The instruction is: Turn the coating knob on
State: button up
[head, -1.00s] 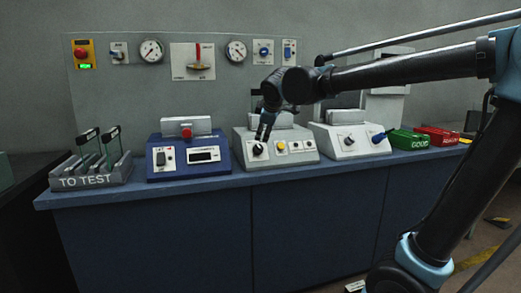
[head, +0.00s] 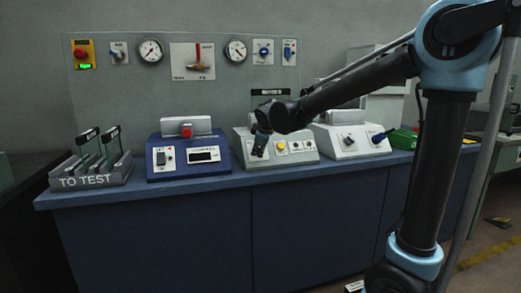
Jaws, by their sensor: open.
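My gripper (head: 258,151) is in front of the left side of the middle white machine (head: 297,158). It hangs downward over the place of that machine's black knob and hides the knob. The fingers are small and dark here; I cannot tell whether they touch the knob. Other knobs show: a dark one (head: 348,140) and a blue one (head: 382,135) on the right white machine (head: 340,151), and blue ones on the wall panel (head: 263,51) (head: 288,52). The labels are too small to read, so I cannot tell which is the coating knob.
A blue machine (head: 190,172) stands left of the gripper, beside the "TO TEST" rack (head: 92,182). A green box (head: 403,139) is partly behind my arm. Yellow (head: 281,148) and white buttons sit close to the gripper. The bench (head: 200,183) front edge is clear.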

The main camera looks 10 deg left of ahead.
jog(key=shift+w+a+f, duration=0.25)
jog(key=shift+w+f, duration=0.25)
jog(key=c, duration=1)
jog(key=shift+c, duration=0.2)
